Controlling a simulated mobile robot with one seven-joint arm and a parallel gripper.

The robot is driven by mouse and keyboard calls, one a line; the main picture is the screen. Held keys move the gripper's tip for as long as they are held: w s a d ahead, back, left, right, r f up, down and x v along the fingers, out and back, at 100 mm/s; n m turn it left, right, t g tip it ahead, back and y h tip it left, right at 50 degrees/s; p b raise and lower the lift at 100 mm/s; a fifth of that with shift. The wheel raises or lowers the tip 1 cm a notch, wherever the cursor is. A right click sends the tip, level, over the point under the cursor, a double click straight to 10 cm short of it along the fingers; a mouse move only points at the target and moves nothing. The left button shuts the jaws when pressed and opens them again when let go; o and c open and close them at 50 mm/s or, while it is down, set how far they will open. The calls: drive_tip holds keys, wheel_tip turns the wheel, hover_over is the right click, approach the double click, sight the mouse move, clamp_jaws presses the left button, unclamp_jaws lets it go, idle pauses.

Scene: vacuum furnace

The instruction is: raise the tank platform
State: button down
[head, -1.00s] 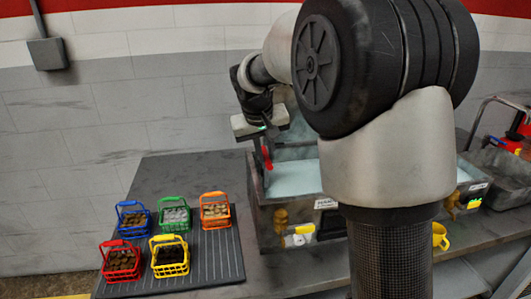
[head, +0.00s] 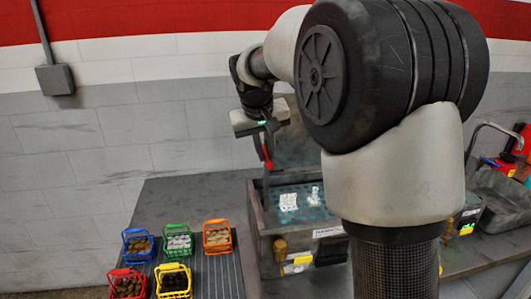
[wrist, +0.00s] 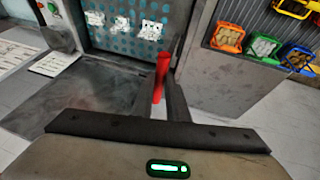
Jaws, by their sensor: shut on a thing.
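My gripper (head: 265,142) is shut on a red handle (wrist: 161,76) at the left side of the tank (head: 262,232). The handle also shows in the head view (head: 267,158), just below my gripper. The tank platform (head: 305,212) is a teal plate with rows of holes, up near the tank's rim. Several small white pieces (head: 288,201) rest on it. The platform also shows in the wrist view (wrist: 120,42), beside the handle. My arm hides the tank's right part in the head view.
Orange (head: 217,236), green, blue, red and yellow baskets with contents stand on a ribbed dark mat left of the tank. A metal basin (head: 500,195) and red items sit at the far right. Bare grey bench top (head: 180,195) lies behind the baskets.

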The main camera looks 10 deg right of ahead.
drive_tip(key=c, duration=1.7)
unclamp_jaws()
drive_tip(key=shift+r, duration=0.4)
drive_tip(key=shift+f, duration=0.15)
drive_tip(key=v, duration=1.7)
drive_tip(key=shift+s, duration=0.2)
drive_tip(key=s+d+f, duration=0.1)
drive_tip(key=s+f, duration=0.4)
drive_tip(key=s, duration=0.3)
drive_tip(key=s+d+f+y, duration=0.1)
drive_tip(key=s+f, duration=0.4)
drive_tip(key=s, duration=0.4)
drive_tip(key=s+d+f+t+y+p, duration=0.1)
drive_tip(key=s+f, duration=0.4)
drive_tip(key=s, duration=0.3)
drive_tip(key=shift+s+d+f, duration=0.35)
drive_tip(key=shift+s+d, duration=0.05)
